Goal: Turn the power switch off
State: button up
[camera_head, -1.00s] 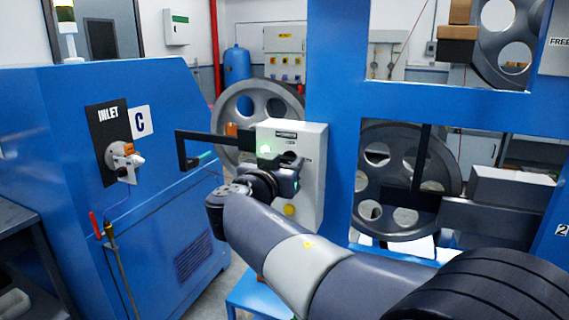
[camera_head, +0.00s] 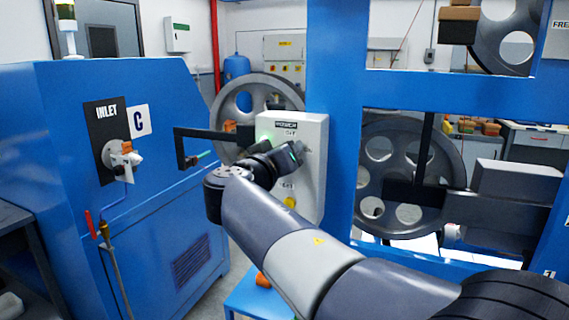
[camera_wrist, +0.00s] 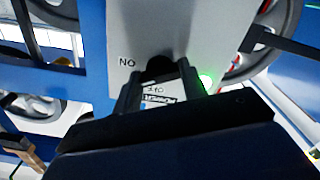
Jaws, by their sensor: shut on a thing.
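A pale grey control box (camera_head: 312,180) is fixed to the blue frame, with a label at its top and OFF lettering just below it. The dark power switch knob (camera_wrist: 157,66) shows in the wrist view between ON lettering on the left and OFF lettering below, both upside down. My gripper (camera_wrist: 157,78) is shut on this knob, with a finger on each side. In the head view my gripper (camera_head: 299,151) is at the box's front face and hides most of the switch. A green lamp (camera_wrist: 206,81) glows beside it.
A yellow button (camera_head: 290,202) is lower on the box. A dark bracket arm (camera_head: 205,134) reaches from the blue inlet cabinet (camera_head: 170,100) towards the box. Large grey pulley wheels (camera_head: 412,170) stand behind the blue frame (camera_head: 345,120). A low blue stand (camera_head: 250,298) is beneath my arm.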

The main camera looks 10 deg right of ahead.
jog(key=n, duration=1.2)
jog(key=shift+n, duration=0.3)
dwell(0.4)
jog(key=o, duration=1)
jog(key=b+v, duration=0.1)
jog(key=v, duration=1)
jog(key=shift+d, duration=0.1)
